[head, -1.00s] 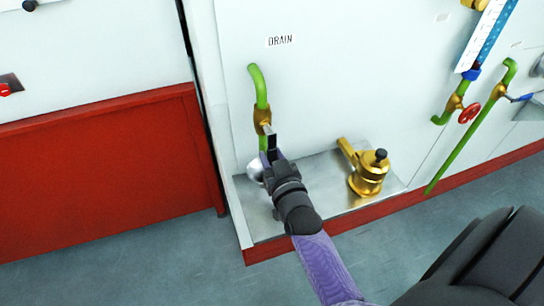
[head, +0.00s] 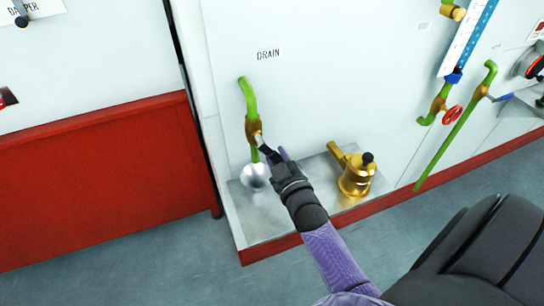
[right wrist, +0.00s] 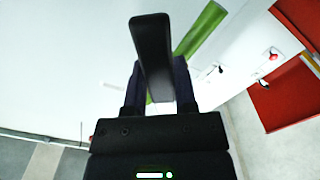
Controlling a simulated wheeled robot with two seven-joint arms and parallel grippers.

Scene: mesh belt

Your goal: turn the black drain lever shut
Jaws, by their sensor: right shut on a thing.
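The black drain lever (head: 265,147) sits on a brass valve (head: 253,128) in a green pipe (head: 249,98), below the DRAIN label (head: 268,55). It slants down to the right from the valve. My right gripper (head: 274,157) is shut on the lever and partly hides it. In the right wrist view the black lever (right wrist: 152,45) stands between the two fingers of my right gripper (right wrist: 159,88), with the green pipe (right wrist: 203,28) behind it. My left gripper is not in view.
A silver funnel or ball (head: 255,177) is under the pipe, above a metal tray (head: 262,220). A brass fitting (head: 357,175) with a black knob stands on the tray to the right. A red valve wheel (head: 453,115) is farther right. A red panel (head: 100,180) is at left.

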